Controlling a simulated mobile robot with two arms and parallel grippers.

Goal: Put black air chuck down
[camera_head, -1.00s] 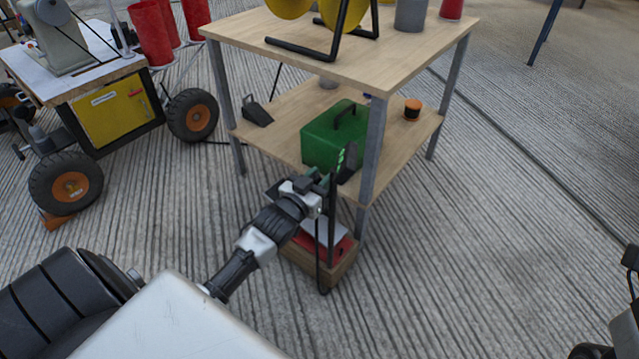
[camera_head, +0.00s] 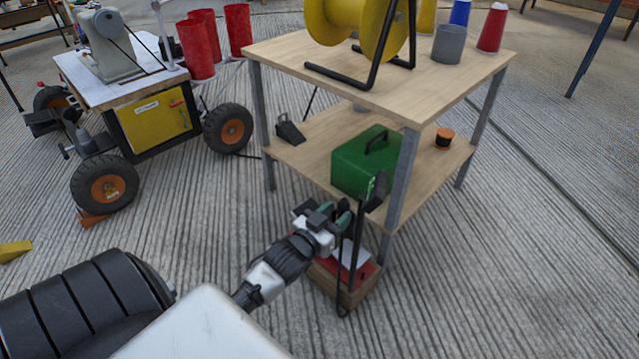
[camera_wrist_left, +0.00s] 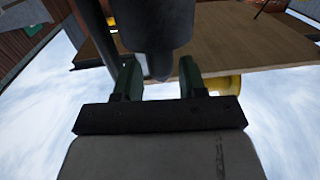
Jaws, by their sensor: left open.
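A dark piece that looks to be the black air chuck (camera_head: 377,191) is at the front edge of the lower shelf (camera_head: 300,158), between the green case (camera_head: 362,162) and the table leg. A thin black hose (camera_head: 357,245) hangs near it. My left gripper (camera_head: 338,213) is open, just left of and below the dark piece, with a small gap in the head view. In the left wrist view, a large dark cylinder (camera_wrist_left: 155,25) shows beyond and between the green fingers; I cannot tell contact there. My right gripper is out of view.
The table leg (camera_head: 400,185) stands close to the left gripper. Below is a wooden crate (camera_head: 362,292) with red contents. A black wedge-shaped item (camera_head: 288,131) and an orange-black spool (camera_head: 445,138) are on the lower shelf. A wheeled cart (camera_head: 150,125) stands left.

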